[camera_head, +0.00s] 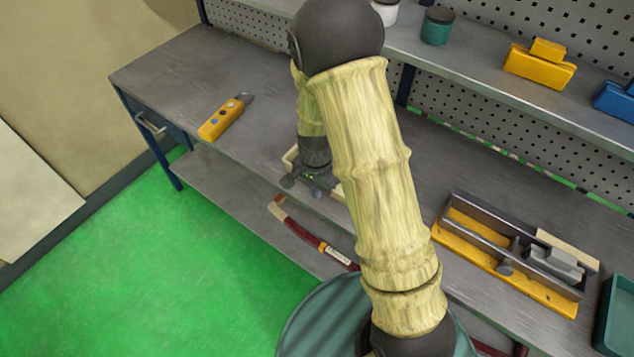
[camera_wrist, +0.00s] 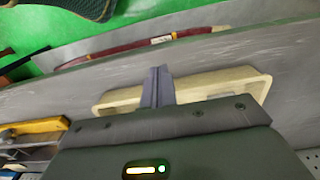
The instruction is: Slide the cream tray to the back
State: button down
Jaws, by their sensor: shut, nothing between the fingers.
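The cream tray (camera_wrist: 235,78) lies on the grey workbench near its front edge. In the head view most of it is hidden behind my arm, and only parts of its rim (camera_head: 290,156) show. My gripper (camera_wrist: 158,74) is shut and empty. In the wrist view its fingers cross over the tray, with the tips at the tray's edge on the bench-front side. In the head view my gripper (camera_head: 303,184) is low at the front side of the tray. I cannot tell whether the fingers touch it.
A yellow handheld device (camera_head: 222,119) lies left of the tray. A yellow-based organizer with metal parts (camera_head: 515,250) is at right. A raised shelf (camera_head: 470,72) holds jars and yellow and blue blocks. A red-handled tool (camera_head: 312,238) lies on the lower shelf.

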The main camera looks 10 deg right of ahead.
aim_at(324, 198)
notch_tip(324, 198, down, 5)
jog(key=shift+s+f+p, duration=0.1)
jog(key=shift+p, duration=0.2)
jog(key=shift+w+d+f+p, duration=0.15)
jog(key=shift+w+d+p, duration=0.25)
jog(key=shift+w+d, duration=0.35)
jog(key=shift+w+d+f+p, duration=0.1)
jog(key=shift+w+d+p, duration=0.3)
jog(key=shift+w+d, duration=0.3)
jog(key=shift+w+a, duration=0.1)
jog(key=shift+w, duration=0.05)
